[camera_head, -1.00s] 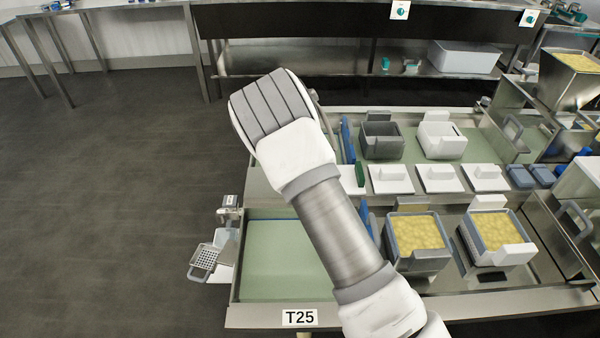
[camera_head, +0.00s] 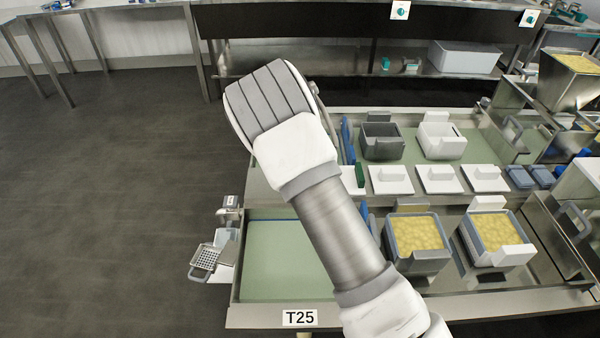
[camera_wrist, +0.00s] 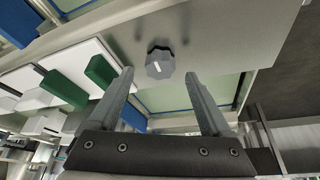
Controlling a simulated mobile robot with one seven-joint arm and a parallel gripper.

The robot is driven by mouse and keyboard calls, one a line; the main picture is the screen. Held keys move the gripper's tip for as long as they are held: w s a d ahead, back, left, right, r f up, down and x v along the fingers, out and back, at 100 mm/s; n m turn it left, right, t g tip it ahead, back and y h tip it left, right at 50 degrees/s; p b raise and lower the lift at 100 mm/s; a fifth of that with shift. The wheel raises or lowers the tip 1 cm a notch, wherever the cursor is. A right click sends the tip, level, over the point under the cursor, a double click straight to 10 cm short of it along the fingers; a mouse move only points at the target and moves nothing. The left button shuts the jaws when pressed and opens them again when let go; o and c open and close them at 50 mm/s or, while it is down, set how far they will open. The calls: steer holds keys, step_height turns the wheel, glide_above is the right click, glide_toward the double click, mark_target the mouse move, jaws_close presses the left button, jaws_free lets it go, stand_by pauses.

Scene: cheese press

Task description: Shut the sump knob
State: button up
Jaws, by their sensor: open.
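The knob (camera_wrist: 160,62), which I take to be the sump knob, is a small grey faceted knob with a short white mark. In the wrist view it sits on a bare metal panel (camera_wrist: 225,32), in the upper middle. My gripper (camera_wrist: 159,74) is open, its two dark fingers pointing at the panel. The knob appears between the fingertips in the picture, a little beyond them; no contact shows. In the head view my arm hides the knob and the gripper fingers.
White lids, a green block (camera_wrist: 100,70) and a longer green block (camera_wrist: 64,87) lie left of the fingers in the wrist view. In the head view, curd-filled moulds (camera_head: 417,232) stand on the bench right of my arm. Open floor lies left.

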steer(key=p+v, duration=0.3)
steer(key=v, duration=1.2)
steer(key=s+d+r+n+y, duration=0.1)
steer(key=s+d+r, duration=0.4)
steer(key=s+r, duration=0.15)
steer(key=s+d+r+y, duration=0.2)
steer(key=s+d+r, duration=0.35)
steer(key=r, duration=0.25)
steer(key=s+d+r+n+t+h, duration=0.1)
steer(key=s+d+r+n, duration=0.1)
steer(key=s, duration=0.8)
steer(key=s+d+r+n, duration=0.1)
steer(key=s+d+r, duration=0.2)
steer(key=s, duration=0.7)
step_height(320, 180, up, 13)
steer(key=p, duration=1.3)
steer(key=shift+s+n, duration=0.2)
steer(key=shift+n, duration=0.1)
